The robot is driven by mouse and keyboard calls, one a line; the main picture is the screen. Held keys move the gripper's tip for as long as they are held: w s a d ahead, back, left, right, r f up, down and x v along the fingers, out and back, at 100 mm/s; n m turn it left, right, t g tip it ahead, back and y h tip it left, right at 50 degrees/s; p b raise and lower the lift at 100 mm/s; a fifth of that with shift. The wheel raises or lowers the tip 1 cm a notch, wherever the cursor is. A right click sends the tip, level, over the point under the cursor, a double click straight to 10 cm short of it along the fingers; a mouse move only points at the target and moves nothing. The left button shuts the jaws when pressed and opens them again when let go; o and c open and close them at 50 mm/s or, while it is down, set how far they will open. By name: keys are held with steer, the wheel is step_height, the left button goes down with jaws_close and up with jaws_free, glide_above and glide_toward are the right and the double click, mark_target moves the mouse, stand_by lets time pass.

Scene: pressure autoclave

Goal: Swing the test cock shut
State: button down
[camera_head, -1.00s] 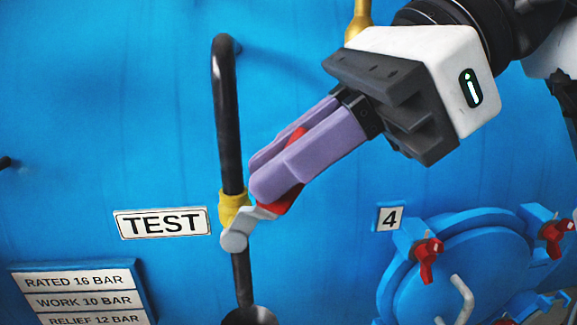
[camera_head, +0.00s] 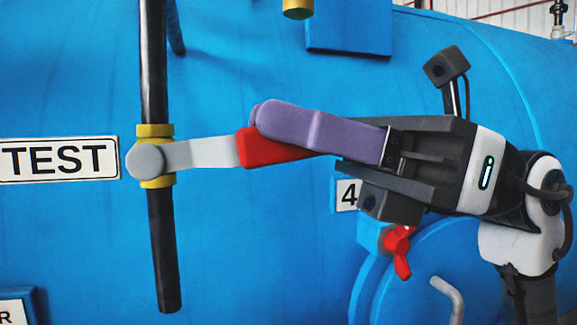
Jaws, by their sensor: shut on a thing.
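The test cock (camera_head: 154,157) is a yellow valve body on a dark vertical pipe, just right of the TEST label (camera_head: 60,159). Its grey lever (camera_head: 203,153) points out to the right, nearly level and across the pipe, and ends in a red grip (camera_head: 255,147). My gripper (camera_head: 275,125) comes from the right, and its purple fingers are shut on the red grip. The near finger hides part of the grip and most of the far finger.
The dark pipe (camera_head: 163,250) ends open below the cock. A blue round door (camera_head: 420,275) with a red clamp handle (camera_head: 401,250) and a grey bar handle lies below my gripper, beside a number 4 plate (camera_head: 347,195). A brass fitting (camera_head: 298,8) is above.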

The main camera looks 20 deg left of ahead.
steer(key=shift+w+d+f+g+y+b, duration=0.1)
steer(key=shift+f+g+y+b, duration=0.5)
steer(key=shift+b, duration=0.4)
steer(key=shift+f+y, duration=0.1)
steer(key=shift+y, duration=0.2)
steer(key=c, duration=1.4)
jaws_free()
steer(key=shift+c, duration=0.2)
steer(key=b+v, duration=0.1)
steer(key=v, duration=1.2)
steer(key=shift+w+d, duration=0.2)
steer(key=shift+d, duration=0.15)
steer(key=shift+f, duration=0.1)
